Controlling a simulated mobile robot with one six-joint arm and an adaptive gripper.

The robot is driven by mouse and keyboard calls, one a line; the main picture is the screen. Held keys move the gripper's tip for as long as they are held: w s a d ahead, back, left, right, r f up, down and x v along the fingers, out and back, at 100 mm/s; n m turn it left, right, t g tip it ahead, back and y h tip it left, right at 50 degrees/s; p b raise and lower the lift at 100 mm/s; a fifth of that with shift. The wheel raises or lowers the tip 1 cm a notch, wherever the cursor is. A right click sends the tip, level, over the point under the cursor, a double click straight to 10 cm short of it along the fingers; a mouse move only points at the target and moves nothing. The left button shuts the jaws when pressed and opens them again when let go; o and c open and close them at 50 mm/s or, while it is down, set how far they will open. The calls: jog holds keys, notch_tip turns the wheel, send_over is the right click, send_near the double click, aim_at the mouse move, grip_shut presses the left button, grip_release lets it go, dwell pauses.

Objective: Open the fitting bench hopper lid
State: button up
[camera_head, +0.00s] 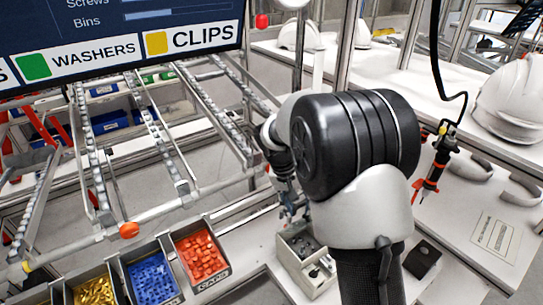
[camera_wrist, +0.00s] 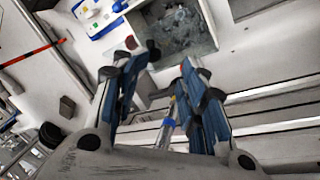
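My gripper (camera_wrist: 168,60) shows in the wrist view with its two blue-and-grey fingers apart and nothing between the tips. In the head view, my gripper (camera_head: 288,207) is small and partly hidden behind my arm. It is above the back edge of a light grey open box (camera_head: 284,262) with dark small parts in it. The wrist view shows a grey open-topped bin (camera_wrist: 208,52) with dark grey contents just beyond the fingertips. I cannot tell whether this is the hopper, and no lid can be picked out with certainty.
Bins of yellow, blue (camera_head: 152,279) and red parts (camera_head: 201,256) stand at the lower left under a roller rack (camera_head: 165,140). A hanging tool (camera_head: 433,165) and a white helmet shell (camera_head: 508,97) are at the right. A small black block (camera_head: 422,259) lies on the bench.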

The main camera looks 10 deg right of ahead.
jog(key=w+a+p+v, duration=0.1)
jog(key=p+v, duration=0.5)
jog(key=v, duration=0.2)
jog(key=w+a+p+v, duration=0.1)
jog(key=w+p+v, duration=0.1)
jog(key=p+v, duration=0.5)
jog(key=shift+a+r, duration=0.75)
jog(key=shift+r, duration=0.1)
dwell(0.3)
jog(key=shift+w, duration=0.1)
jog(key=s+a+r, duration=0.2)
jog(key=s+r, duration=0.1)
jog(key=r, duration=0.6)
jog(key=shift+s+a+t, duration=0.2)
jog(key=shift+s+t, duration=0.1)
jog(key=shift+c, duration=0.5)
